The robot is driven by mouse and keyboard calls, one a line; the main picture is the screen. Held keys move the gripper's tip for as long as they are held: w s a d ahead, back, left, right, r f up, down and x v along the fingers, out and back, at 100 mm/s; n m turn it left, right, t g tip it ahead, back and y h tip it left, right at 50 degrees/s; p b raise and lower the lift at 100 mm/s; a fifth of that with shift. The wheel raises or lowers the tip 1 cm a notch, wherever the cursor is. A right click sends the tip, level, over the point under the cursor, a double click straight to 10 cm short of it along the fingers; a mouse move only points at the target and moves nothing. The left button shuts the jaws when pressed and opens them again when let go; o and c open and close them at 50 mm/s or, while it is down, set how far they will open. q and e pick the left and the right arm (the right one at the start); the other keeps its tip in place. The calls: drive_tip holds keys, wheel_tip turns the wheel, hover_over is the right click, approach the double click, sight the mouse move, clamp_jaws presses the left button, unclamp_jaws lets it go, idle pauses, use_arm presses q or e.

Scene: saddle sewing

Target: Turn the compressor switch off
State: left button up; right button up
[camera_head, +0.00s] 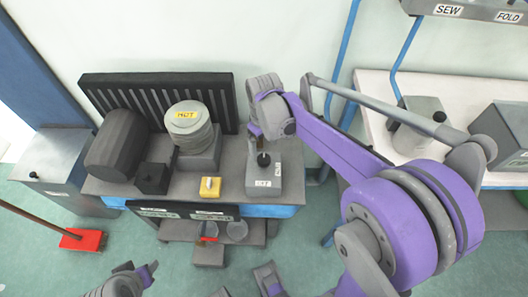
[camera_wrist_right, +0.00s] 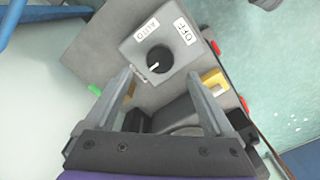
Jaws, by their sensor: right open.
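The compressor switch is a grey box (camera_head: 264,178) with a black knob (camera_head: 263,159) at the right end of the bench. In the right wrist view the box (camera_wrist_right: 128,48) fills the upper middle. Its knob (camera_wrist_right: 159,58) has a white pointer mark toward the lower left, and two labels sit above it, one reading OFF (camera_wrist_right: 184,32). My right gripper (camera_head: 255,137) is just behind and above the box in the head view. Its open fingers (camera_wrist_right: 163,76) are apart and empty, below the knob. My left arm shows partly at the bottom left (camera_head: 120,284); its jaws are unclear.
The dark bench (camera_head: 225,190) also holds a dark cylinder (camera_head: 117,145), a HOT-labelled stack (camera_head: 190,127), a small black box (camera_head: 153,178) and a yellow block (camera_head: 210,187). A white table (camera_head: 373,90) stands at right.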

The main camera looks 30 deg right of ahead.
sight(264, 159)
drive_tip(key=shift+r, duration=2.3)
drive_tip(key=shift+p, duration=0.3)
drive_tip(key=s+a+r+m+t+p, duration=0.1)
drive_tip(key=s+a+r+t+p, duration=0.1)
drive_tip(key=s, duration=0.5)
drive_tip(key=s+a+r+m+t+p, duration=0.1)
drive_tip(key=s+a+r+t+p, duration=0.2)
drive_tip(key=s+p, duration=0.3)
drive_tip(key=shift+s+a+m, duration=0.4)
drive_tip(key=shift+s+a, duration=0.3)
drive_tip(key=shift+s, duration=0.15)
